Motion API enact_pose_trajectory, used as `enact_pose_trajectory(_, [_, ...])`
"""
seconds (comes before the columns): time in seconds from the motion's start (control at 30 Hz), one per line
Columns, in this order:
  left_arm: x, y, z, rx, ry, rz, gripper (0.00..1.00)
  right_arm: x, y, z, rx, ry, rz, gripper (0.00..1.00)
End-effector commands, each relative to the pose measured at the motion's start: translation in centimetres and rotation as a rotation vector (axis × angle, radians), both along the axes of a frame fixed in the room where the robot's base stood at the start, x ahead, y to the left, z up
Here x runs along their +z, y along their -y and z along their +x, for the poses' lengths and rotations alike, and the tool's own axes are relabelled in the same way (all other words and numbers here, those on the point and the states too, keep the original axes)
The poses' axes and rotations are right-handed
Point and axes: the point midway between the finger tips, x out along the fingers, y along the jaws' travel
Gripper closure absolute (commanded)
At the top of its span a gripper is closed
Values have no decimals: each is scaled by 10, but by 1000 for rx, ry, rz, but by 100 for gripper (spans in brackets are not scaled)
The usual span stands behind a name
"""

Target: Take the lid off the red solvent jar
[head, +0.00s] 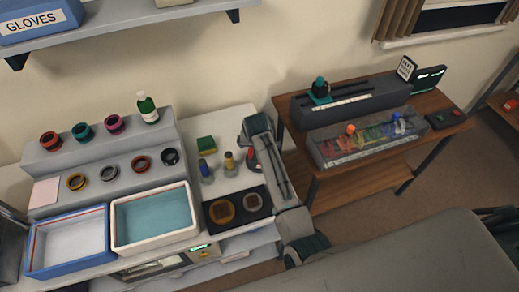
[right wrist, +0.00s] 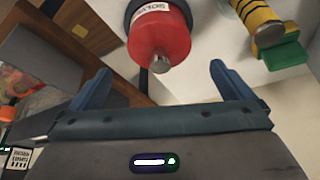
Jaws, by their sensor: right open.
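The red solvent jar (right wrist: 160,35) shows at the top of the right wrist view, with a white label and a small grey knob on its red end. In the head view the red jar (head: 250,158) stands on the white bench, partly covered by my right arm. My right gripper (right wrist: 154,70) is open, its two blue fingers spread wide on either side of the knob end. Nothing is between the fingers in a grip, and I see no contact. My left gripper is not in view.
A yellow jar (head: 229,161) and a blue jar (head: 205,171) stand left of the red one. A green sponge (head: 206,145) lies behind them. A dark mat (head: 237,203) with round parts lies in front. Blue (head: 67,268) and cream (head: 154,248) trays stand left.

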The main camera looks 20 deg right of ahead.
Motion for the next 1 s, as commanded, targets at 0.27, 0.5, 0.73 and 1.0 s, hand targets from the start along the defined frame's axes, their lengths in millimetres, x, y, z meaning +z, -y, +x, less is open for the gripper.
enact_pose_trajectory(0.27, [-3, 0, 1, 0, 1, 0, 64, -17, 3, 7, 0, 1, 1, 0])
enact_pose_trajectory(0.5, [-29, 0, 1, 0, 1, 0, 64, -42, 8, 16, 0, 3, 0, 0])
enact_pose_trajectory(0.73, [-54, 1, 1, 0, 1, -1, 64, -59, 10, 24, 1, 3, 1, 0])
enact_pose_trajectory(1.0, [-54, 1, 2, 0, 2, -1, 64, -58, 11, 25, 1, 3, 1, 0])
